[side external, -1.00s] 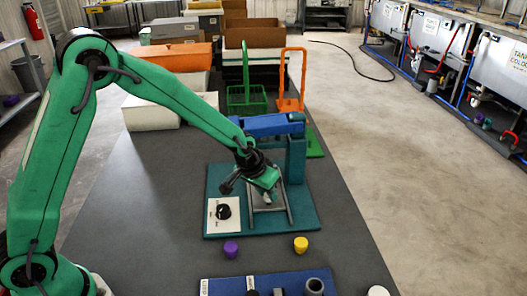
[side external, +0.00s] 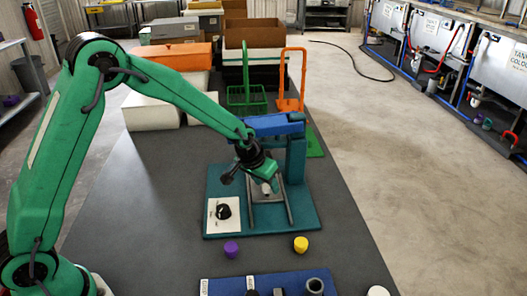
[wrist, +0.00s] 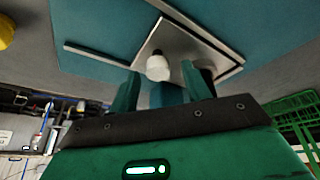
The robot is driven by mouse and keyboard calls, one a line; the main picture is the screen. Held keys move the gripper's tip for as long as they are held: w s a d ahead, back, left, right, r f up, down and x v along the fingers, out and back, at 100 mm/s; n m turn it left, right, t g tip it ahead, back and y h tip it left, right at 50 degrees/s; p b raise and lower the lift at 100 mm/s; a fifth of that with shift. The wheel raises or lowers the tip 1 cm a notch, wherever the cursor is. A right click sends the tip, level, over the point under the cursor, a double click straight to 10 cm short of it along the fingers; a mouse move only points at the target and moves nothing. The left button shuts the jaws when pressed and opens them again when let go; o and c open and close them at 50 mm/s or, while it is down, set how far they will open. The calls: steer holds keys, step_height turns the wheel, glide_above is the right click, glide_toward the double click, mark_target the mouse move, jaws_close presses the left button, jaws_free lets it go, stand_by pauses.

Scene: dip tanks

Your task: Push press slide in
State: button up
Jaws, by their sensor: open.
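The press stands on a teal base plate (side external: 300,222), with a blue arm (side external: 272,125) on a teal column behind. Its slide is a grey metal plate (wrist: 205,55) between two rails, carrying a pale knob (wrist: 158,68). My gripper (side external: 268,183) is low over the slide, under the blue arm. In the wrist view my gripper (wrist: 162,85) is open, with the knob just ahead of the gap between its fingers. I cannot tell whether a finger touches the knob.
A white dial panel (side external: 222,214) sits at the base's left. Purple (side external: 231,249) and yellow (side external: 301,244) caps stand in front, before a blue rack (side external: 265,283). Green (side external: 247,95) and orange (side external: 290,100) baskets stand behind. The grey table is clear at left.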

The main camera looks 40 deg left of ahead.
steer(key=v, duration=0.7)
steer(key=shift+s+r, duration=0.2)
steer(key=shift+r, duration=0.15)
stand_by(0.4)
steer(key=s+a+r, duration=0.5)
steer(key=s+r, duration=0.6)
steer(key=s, duration=0.1)
steer(key=s+a+r+t, duration=0.1)
steer(key=s+a+r, duration=0.1)
steer(key=s, duration=1.4)
steer(key=shift+a+y, duration=0.3)
